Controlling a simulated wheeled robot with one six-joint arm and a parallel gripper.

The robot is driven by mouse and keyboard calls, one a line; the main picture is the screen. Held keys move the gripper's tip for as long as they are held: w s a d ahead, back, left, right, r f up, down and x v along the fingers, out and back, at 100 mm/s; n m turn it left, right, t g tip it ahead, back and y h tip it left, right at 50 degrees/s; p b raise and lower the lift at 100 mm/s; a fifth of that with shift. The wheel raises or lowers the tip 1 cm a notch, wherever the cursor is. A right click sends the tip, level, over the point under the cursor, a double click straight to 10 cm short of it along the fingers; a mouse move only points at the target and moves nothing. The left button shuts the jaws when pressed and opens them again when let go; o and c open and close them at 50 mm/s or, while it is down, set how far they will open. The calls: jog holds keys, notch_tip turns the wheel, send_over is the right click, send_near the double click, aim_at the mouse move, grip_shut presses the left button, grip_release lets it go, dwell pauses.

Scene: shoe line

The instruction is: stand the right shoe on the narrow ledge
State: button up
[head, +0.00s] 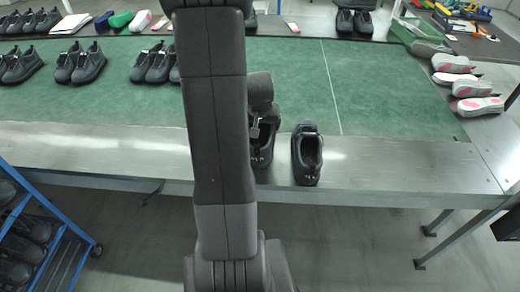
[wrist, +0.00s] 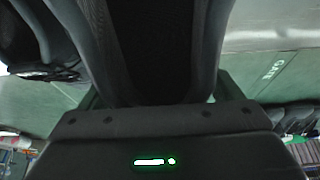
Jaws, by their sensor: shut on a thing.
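Two dark shoes are at the bare metal ledge (head: 400,178) along the table's near edge. My gripper (head: 264,120) is shut on the left one, the held shoe (head: 263,152), which is partly hidden behind my arm in the head view. In the wrist view the held shoe (wrist: 205,45) fills the top middle, between the fingers. I cannot tell whether its sole touches the ledge. The other shoe (head: 307,155) stands upright on the ledge, just right of it and apart. It also shows in the wrist view (wrist: 25,45) at upper left.
A green mat (head: 385,90) covers the table behind the ledge, mostly clear nearby. Several dark shoes (head: 88,65) stand at the back left. Pale pink-marked soles (head: 478,105) lie at the right. A blue rack (head: 60,250) with shoes stands at lower left.

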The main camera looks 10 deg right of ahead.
aim_at(260, 136)
jog(key=shift+f+b, duration=0.75)
jog(key=shift+f, duration=2.75)
jog(key=shift+f, duration=0.15)
jog(key=o, duration=1.1)
jog(key=shift+r, duration=0.4)
jog(key=p+v, duration=0.1)
jog(key=v, duration=1)
jog(key=shift+s+a+r+p, duration=0.1)
jog(key=shift+s+r+p, duration=0.1)
jog(key=shift+s+p, duration=0.1)
